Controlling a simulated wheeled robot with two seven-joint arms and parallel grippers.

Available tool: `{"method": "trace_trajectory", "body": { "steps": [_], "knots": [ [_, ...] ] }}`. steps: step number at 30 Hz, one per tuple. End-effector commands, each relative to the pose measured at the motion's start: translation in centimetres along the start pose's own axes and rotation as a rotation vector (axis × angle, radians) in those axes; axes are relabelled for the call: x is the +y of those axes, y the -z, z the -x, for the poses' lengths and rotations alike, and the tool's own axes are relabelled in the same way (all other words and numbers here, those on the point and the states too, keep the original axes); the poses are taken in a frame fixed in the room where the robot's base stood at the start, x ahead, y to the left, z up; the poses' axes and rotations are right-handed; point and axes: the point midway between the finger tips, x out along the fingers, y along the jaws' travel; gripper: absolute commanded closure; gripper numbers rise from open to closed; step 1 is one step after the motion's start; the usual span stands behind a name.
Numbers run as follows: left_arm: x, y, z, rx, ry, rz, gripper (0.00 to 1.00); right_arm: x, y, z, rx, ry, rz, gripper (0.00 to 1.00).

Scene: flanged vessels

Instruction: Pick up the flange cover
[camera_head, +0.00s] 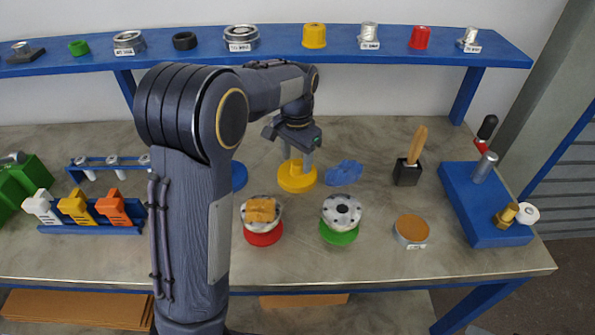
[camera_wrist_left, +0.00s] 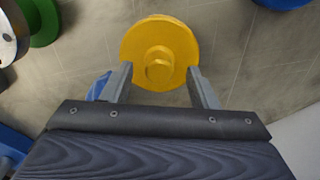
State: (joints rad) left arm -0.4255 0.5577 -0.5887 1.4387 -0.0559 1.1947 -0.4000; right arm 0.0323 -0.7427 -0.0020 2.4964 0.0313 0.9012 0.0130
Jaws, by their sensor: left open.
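The flange cover appears to be the yellow disc with a raised round knob (camera_head: 297,182), lying on the workbench in the head view. In the left wrist view the yellow disc (camera_wrist_left: 135,45) sits ahead of the fingers, its knob roughly midway between them. My left gripper (camera_head: 297,160) is open, pointing down just above the disc and partly covering its knob. In the wrist view the open left gripper (camera_wrist_left: 160,78) has nothing clamped between its fingers. I cannot tell whether the fingertips reach down beside the knob. My right gripper is not in view.
A crumpled blue item (camera_head: 345,172) lies close right of the disc. A blue disc (camera_head: 239,176) is partly behind my arm. Two metal flanges stand in front, on red (camera_head: 263,239) and green (camera_head: 339,236) bases. A blue shelf (camera_head: 275,55) runs behind.

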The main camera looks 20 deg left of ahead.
Motion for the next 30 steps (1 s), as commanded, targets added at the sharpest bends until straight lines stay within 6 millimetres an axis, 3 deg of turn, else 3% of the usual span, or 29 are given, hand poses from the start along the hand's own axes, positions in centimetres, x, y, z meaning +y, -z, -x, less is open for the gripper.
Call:
{"method": "trace_trajectory", "body": {
  "steps": [4, 11, 22, 30],
  "knots": [
    [0.09, 0.0, -1.48, 0.0, -0.001, -0.001, 0.46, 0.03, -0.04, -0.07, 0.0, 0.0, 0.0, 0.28],
    [0.07, 0.0, -1.62, 0.001, -0.001, -0.001, 0.46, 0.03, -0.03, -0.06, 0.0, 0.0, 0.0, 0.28],
    [0.07, 0.0, -1.59, 0.001, -0.001, 0.0, 0.92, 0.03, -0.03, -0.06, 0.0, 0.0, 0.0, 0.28],
    [0.07, 0.02, -1.48, 0.002, -0.001, 0.0, 0.95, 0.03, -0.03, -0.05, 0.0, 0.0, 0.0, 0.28]
  ]
}}
